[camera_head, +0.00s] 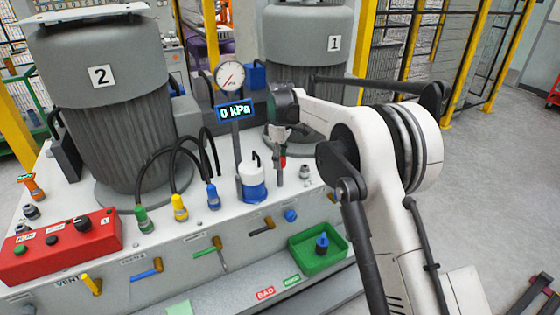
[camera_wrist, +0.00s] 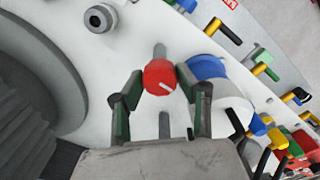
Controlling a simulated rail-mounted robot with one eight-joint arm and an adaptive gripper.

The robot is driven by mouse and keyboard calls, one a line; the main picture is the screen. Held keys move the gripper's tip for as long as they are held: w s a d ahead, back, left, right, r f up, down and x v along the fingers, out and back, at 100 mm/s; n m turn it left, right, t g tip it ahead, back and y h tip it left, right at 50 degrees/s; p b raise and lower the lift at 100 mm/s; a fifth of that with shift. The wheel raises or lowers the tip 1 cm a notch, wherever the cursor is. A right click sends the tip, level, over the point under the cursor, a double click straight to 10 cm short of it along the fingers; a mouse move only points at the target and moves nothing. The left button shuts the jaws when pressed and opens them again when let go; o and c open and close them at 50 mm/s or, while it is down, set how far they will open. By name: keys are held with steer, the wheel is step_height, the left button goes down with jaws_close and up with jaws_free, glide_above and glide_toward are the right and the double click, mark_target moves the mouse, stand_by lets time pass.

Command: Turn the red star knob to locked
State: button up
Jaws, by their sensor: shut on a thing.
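In the head view, my gripper (camera_head: 282,150) reaches down to the knob (camera_head: 283,162), of which only a small red part shows behind the fingers. No locked mark is readable.
A white and blue canister (camera_head: 253,182) stands close left of my gripper. A gauge (camera_head: 229,75) and a "0 kPa" display (camera_head: 235,110) rise behind it. Motor 1 (camera_head: 308,45) is behind. A green tray (camera_head: 318,250) sits in front on the lower ledge.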

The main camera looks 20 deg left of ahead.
steer(key=shift+n, duration=0.4)
steer(key=o, duration=1.1)
steer(key=shift+o, duration=0.2)
step_height(320, 180, up, 12)
